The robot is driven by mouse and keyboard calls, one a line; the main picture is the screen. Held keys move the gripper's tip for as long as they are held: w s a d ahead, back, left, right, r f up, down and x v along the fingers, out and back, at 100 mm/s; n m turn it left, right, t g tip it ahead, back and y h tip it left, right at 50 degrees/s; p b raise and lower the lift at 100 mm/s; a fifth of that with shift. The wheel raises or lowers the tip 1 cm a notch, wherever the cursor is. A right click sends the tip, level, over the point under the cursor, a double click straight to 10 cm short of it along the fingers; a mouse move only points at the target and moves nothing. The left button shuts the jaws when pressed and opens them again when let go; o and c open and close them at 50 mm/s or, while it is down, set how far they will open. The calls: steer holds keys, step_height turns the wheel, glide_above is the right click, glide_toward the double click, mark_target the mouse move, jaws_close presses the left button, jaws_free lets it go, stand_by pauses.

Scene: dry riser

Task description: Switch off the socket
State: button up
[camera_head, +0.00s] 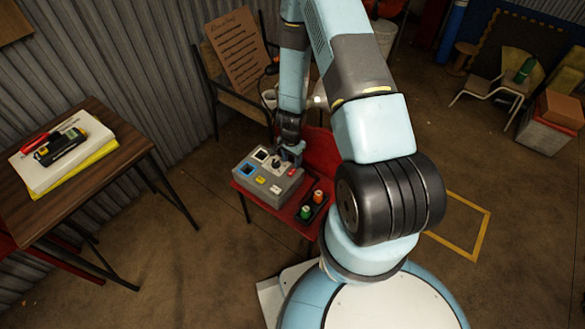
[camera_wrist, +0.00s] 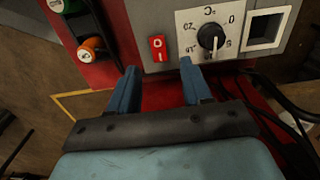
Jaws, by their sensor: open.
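A grey control box (camera_head: 262,192) sits on a red surface. In the wrist view, its face (camera_wrist: 168,12) carries a small red rocker switch (camera_wrist: 158,48) marked O at one end and I at the other. It also has a black rotary knob (camera_wrist: 211,37) with a white pointer on a white numbered dial plate. Which of these is the socket's switch is not labelled. My gripper (camera_wrist: 159,68) is open and empty, with its blue fingers on either side of the space just below the red switch. Contact cannot be told. In the head view, my gripper (camera_head: 291,154) is over the box's back right part.
A black holder with a green-capped (camera_head: 305,212) and an orange-capped (camera_head: 318,197) cylinder stands right of the box. A wooden table (camera_head: 105,150) with papers is at left. A chair with a brown board (camera_head: 236,50) stands behind. Dark cables lie near the box in the wrist view.

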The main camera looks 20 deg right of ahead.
mark_target(291, 171)
steer(key=shift+f, duration=2.9)
jaws_close()
